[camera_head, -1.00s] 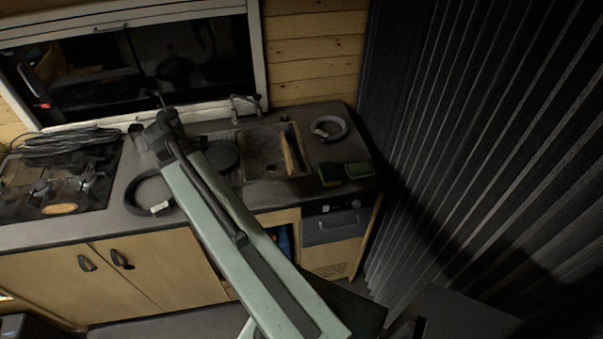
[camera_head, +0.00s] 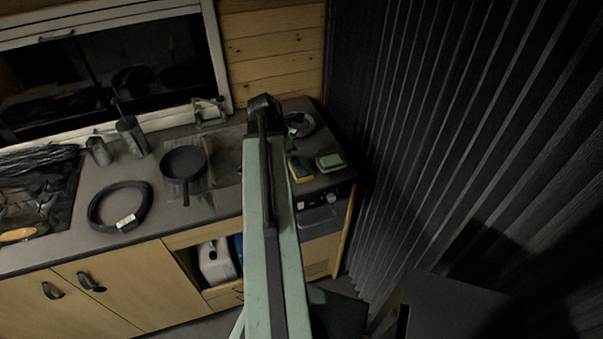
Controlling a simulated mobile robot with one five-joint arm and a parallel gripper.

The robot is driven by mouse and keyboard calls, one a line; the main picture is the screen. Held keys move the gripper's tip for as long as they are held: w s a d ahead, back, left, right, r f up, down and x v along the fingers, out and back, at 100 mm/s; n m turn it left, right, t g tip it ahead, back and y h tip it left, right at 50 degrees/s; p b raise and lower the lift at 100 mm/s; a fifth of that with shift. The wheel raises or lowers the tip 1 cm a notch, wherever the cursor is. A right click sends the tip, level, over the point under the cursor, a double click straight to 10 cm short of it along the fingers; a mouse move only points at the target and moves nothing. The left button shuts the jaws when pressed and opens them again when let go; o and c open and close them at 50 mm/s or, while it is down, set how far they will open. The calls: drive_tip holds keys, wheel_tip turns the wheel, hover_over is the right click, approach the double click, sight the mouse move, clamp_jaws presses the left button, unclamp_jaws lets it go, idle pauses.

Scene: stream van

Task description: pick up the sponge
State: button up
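A yellow sponge (camera_head: 301,171) with a darker top lies on the counter, just right of my arm. A similar green block with a pale edge (camera_head: 331,162) lies to its right; I cannot tell for sure whether it is a second sponge. My gripper (camera_head: 263,104) is at the far end of my pale green arm, beyond and to the left of the sponge in the picture. It looks dark and small, its fingers cannot be made out, and nothing is seen in it. My arm hides much of the sink.
A black pan (camera_head: 184,162) and a black coiled hose (camera_head: 120,206) lie on the counter (camera_head: 178,216) left of my arm. Dark canisters (camera_head: 131,136) stand behind. A grey ring (camera_head: 299,124) lies behind the sponge. A dark pleated curtain (camera_head: 420,130) closes the right side.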

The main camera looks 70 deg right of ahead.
drive_tip(key=b+x, duration=0.5)
drive_tip(key=shift+w+a+f, duration=0.1)
drive_tip(key=shift+w+f, duration=0.1)
drive_tip(key=shift+f, duration=0.05)
drive_tip(key=shift+r, duration=0.15)
drive_tip(key=c, duration=1.1)
drive_tip(key=shift+c, duration=0.2)
wheel_tip(320, 180, up, 10)
drive_tip(key=p, duration=1)
